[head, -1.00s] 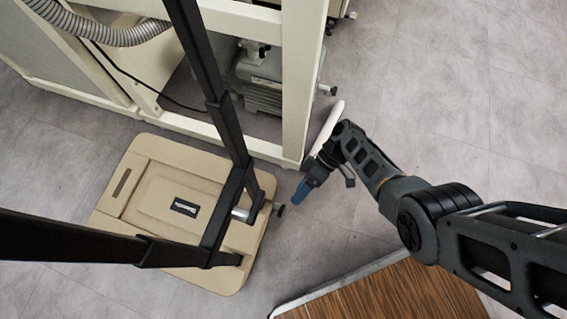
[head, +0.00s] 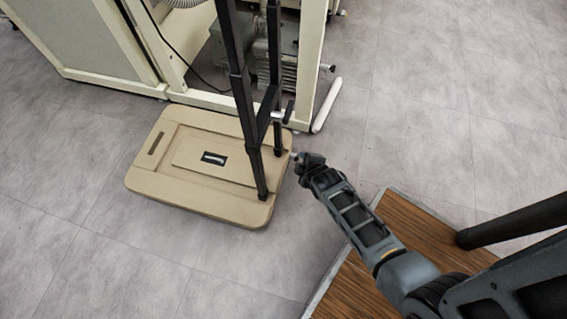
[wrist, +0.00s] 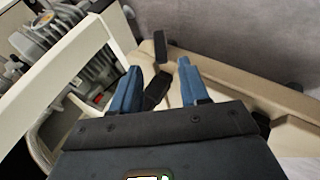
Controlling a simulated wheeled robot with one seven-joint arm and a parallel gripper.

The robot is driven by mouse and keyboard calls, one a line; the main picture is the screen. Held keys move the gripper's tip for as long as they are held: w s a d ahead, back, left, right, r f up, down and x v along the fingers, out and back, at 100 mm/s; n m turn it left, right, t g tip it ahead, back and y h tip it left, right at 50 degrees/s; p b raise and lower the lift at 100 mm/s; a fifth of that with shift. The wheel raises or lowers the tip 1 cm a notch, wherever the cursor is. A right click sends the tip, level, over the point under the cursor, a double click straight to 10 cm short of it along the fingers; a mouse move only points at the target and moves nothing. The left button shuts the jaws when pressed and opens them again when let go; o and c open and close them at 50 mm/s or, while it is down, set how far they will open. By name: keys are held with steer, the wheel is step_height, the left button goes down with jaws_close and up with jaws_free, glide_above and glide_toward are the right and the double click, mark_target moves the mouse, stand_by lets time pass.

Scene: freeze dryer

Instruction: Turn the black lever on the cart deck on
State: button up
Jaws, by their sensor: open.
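The tan cart deck (head: 181,186) lies low on the floor, with black upright posts (head: 240,92) at its right end. A short metal shaft with a small black end piece (head: 289,112) sticks out beside the posts; I cannot tell whether this is the black lever. My gripper's wrist end (head: 306,162) is at the deck's right edge in the head view, its fingers not clear there. In the wrist view my gripper (wrist: 160,66) has two blue fingers spread apart. A black piece (wrist: 156,90) shows between them, without clear contact. The deck (wrist: 235,78) shows at right.
A cream frame (head: 310,65) with grey pump machinery (head: 268,62) inside stands behind the cart. A white rounded bar (head: 327,105) lies at its foot. A wood-topped surface (head: 400,235) is at lower right. The grey floor is open at left and upper right.

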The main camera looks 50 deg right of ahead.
mark_target(297, 158)
steer(key=b+x, duration=0.4)
steer(key=x, duration=0.2)
steer(key=shift+w+f, duration=0.2)
steer(key=shift+f, duration=0.2)
steer(key=shift+w+d+f+b, duration=0.25)
steer(key=shift+b, duration=0.05)
jaws_close()
